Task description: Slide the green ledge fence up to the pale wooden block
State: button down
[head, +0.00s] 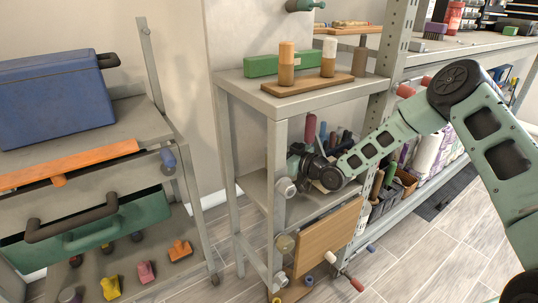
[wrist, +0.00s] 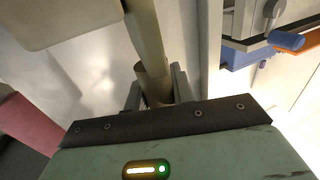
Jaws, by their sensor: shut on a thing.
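A long green bar (head: 262,65), which looks like the green ledge fence, lies at the back of the rack's top shelf. A brown-tan block (head: 358,61) stands at that shelf's right end; I cannot tell whether it is the pale wooden block. My gripper (head: 291,168) is well below the shelf, beside the rack's front post. In the wrist view my gripper (wrist: 157,92) is shut on a khaki cylindrical part (wrist: 152,78). I cannot tell what this part belongs to. The fingertips are largely hidden in the head view.
Two capped wooden cylinders (head: 286,62) (head: 328,58) stand on a brown board (head: 308,84) in front of the green bar. A grey knob (head: 286,187) sits on the post near my gripper. A wooden panel (head: 328,238) hangs below. A blue toolbox (head: 52,98) stands left.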

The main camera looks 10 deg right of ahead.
jog(key=c, duration=1.2)
grip_release()
jog(key=p+v, duration=0.1)
jog(key=v, duration=1.6)
jog(key=shift+s+d, duration=0.1)
jog(key=shift+s, duration=0.1)
